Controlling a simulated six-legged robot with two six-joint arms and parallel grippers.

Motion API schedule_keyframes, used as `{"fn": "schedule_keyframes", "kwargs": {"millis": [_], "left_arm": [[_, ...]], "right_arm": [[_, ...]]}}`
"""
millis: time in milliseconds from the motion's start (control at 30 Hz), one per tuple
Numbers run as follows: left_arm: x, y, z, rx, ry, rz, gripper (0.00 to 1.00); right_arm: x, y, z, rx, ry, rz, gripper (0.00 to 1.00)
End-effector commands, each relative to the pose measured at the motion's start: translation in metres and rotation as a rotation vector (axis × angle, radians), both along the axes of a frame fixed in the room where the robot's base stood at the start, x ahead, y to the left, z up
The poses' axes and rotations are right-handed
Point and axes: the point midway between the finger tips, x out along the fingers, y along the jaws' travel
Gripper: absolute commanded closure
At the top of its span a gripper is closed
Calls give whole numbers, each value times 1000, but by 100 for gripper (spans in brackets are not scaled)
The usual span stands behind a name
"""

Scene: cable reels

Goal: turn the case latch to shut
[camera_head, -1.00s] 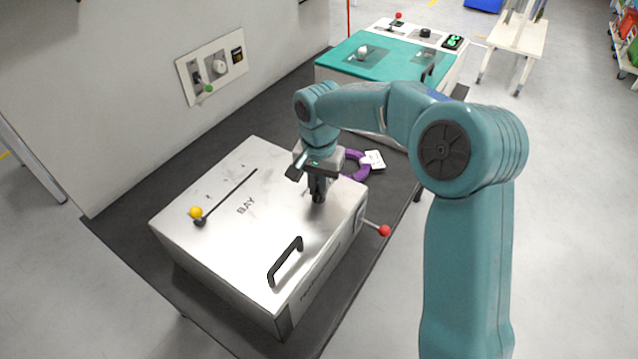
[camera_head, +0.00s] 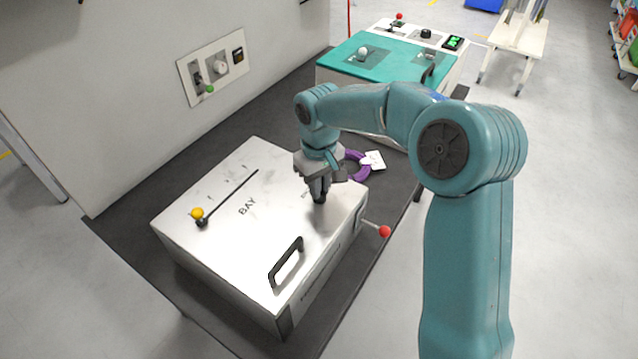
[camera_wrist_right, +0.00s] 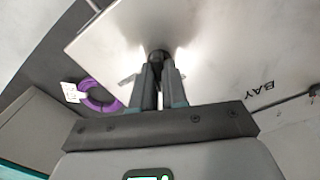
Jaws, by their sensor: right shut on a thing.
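The case is a silver metal box (camera_head: 225,255) with a flat lid lettered BAY, and the lid lies closed. The case latch shows as a dark round knob (camera_wrist_right: 160,57) on the lid in the right wrist view. My right gripper (camera_head: 319,196) points down at the lid near its far right corner, shut on this knob. In the wrist view the two fingers (camera_wrist_right: 161,80) flank the knob, which partly hides between their tips. Small lettering beside it is mostly covered in the head view. My left gripper is not in view.
A black handle (camera_head: 286,263) stands on the lid's front right. A yellow-knobbed lever (camera_head: 198,214) sits by a slot on the left. A red-ball rod (camera_head: 384,231) sticks out of the case's right side. A purple ring (camera_head: 358,166) with a white tag lies behind.

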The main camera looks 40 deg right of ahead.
Motion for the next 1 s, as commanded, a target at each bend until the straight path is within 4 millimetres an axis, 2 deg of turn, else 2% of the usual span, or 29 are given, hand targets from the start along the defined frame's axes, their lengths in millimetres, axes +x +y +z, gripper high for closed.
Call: {"fn": "schedule_keyframes", "kwargs": {"millis": [200, 500, 1000], "left_arm": [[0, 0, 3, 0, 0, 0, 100], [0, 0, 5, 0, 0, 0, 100], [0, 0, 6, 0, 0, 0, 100]], "right_arm": [[0, 0, 1, 0, 0, 174, 100], [0, -1, 1, -1, 1, 335, 100], [0, -1, 2, -2, 1, 403, 100]]}}
